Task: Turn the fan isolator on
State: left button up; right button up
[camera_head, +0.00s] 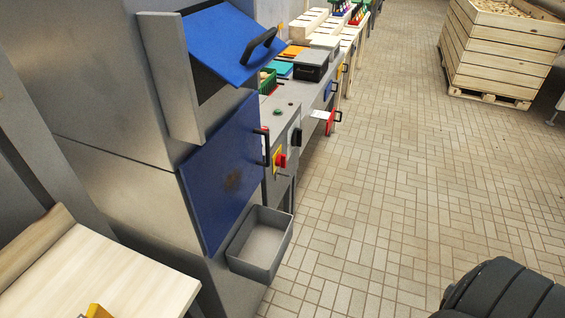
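A red rotary handle on a yellow plate (280,160) is on the side of the grey machine row, just beyond the blue door. It looks like an isolator switch, but no label is readable, so I cannot tell whether it is the fan's. The handle's exact angle is too small to tell. A second red part (330,122) with a black handle sticks out farther along the row; what it is is unclear. Neither of my grippers shows in the view. A black rounded shape at the bottom right shows no fingers.
A blue door (222,178) and a tilted blue lid (222,40) with black handles are on the near cabinet. A grey open bin (262,243) juts out below. A wooden table (100,275) is bottom left. A potato crate (500,50) stands back right. The tiled floor between is clear.

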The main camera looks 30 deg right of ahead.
aim_at(281, 160)
jog(key=l+u, duration=0.15)
jog(key=u, duration=0.2)
jog(key=i+l+u, duration=0.1)
jog(key=u, duration=0.25)
jog(key=l+u, duration=0.5)
jog(key=l, duration=0.35)
jog(key=l+u, duration=0.15)
jog(key=l, duration=0.4)
jog(key=k+l+u, duration=0.15)
jog(key=l, duration=0.35)
jog(key=l+u, duration=0.2)
jog(key=l, duration=0.3)
jog(key=k+l+u, duration=0.15)
jog(key=l, duration=0.35)
